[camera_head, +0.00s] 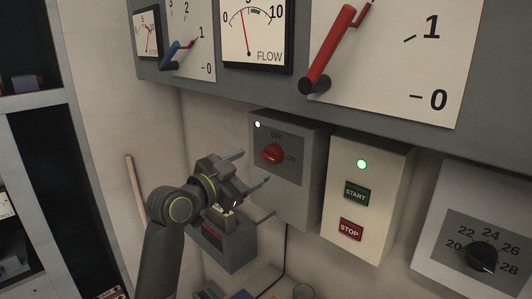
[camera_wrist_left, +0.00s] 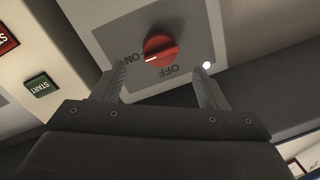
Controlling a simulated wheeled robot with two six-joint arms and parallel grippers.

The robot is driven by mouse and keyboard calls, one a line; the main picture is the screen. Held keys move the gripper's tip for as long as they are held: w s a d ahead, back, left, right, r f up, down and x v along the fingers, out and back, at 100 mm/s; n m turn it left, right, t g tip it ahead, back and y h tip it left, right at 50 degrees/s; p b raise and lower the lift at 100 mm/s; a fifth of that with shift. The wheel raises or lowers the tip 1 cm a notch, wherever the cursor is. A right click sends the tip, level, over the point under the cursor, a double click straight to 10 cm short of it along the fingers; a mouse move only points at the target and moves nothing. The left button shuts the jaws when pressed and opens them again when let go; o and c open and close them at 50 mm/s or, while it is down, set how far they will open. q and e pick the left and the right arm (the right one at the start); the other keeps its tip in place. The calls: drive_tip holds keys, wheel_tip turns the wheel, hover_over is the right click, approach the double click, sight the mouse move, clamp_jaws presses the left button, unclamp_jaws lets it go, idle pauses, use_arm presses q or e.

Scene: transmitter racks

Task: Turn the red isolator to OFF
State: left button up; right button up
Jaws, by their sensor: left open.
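The red isolator (camera_head: 271,154) is a round red knob on the grey front plate of a grey wall box. OFF is printed above it and ON to its right in the head view. In the left wrist view the knob (camera_wrist_left: 160,49) shows a pale mark pointing toward ON. My left gripper (camera_head: 254,167) is open and empty, with its fingers reaching toward the knob from the lower left. In the left wrist view the fingers (camera_wrist_left: 160,70) stand apart on either side of the knob's line, and the knob appears beyond their tips. My right gripper is not in view.
A cream box with a green START button (camera_head: 355,192) and a red STOP button (camera_head: 351,230) stands right of the isolator box. A red lever (camera_head: 330,50) and gauges are above. A dial (camera_head: 482,257) is at lower right. A grey box (camera_head: 232,245) sits below my gripper.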

sight(267, 158)
use_arm(q)
drive_tip(key=p+x, duration=0.2)
drive_tip(key=x, duration=0.4)
drive_tip(key=shift+w+d, duration=0.2)
drive_tip(key=shift+w, duration=0.05)
drive_tip(key=shift+c, duration=0.5)
drive_tip(key=c, duration=0.9)
drive_tip(key=shift+o, duration=0.2)
